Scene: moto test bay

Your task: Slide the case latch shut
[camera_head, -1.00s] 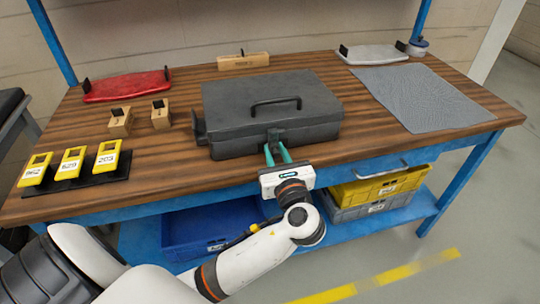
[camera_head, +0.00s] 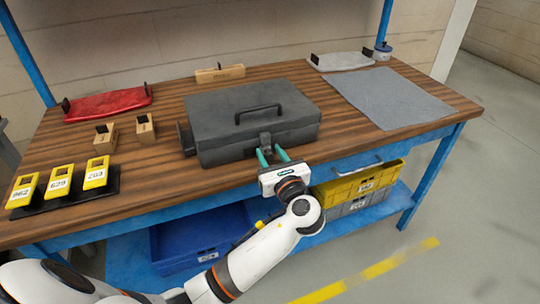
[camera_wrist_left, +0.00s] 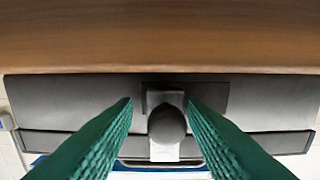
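A dark grey case (camera_head: 225,118) with a black top handle lies closed on the wooden workbench. Its latch (camera_head: 265,139) is at the middle of the front face; in the left wrist view its rounded knob (camera_wrist_left: 167,125) shows on a dark plate. My left gripper (camera_head: 270,152) is in front of the case at the latch. Its teal fingers (camera_wrist_left: 159,102) are apart, one on each side of the knob, with visible gaps and nothing clamped. Whether the latch is fully slid over cannot be told. My right gripper is not in view.
The workbench (camera_head: 350,143) also carries a red tray (camera_head: 105,106), small wooden blocks (camera_head: 145,130), yellow numbered tags (camera_head: 57,182) on a black stand, and a grey mat (camera_head: 390,97). Blue (camera_head: 200,240) and yellow (camera_head: 360,185) bins stand below. The bench's front edge is close beneath my left gripper.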

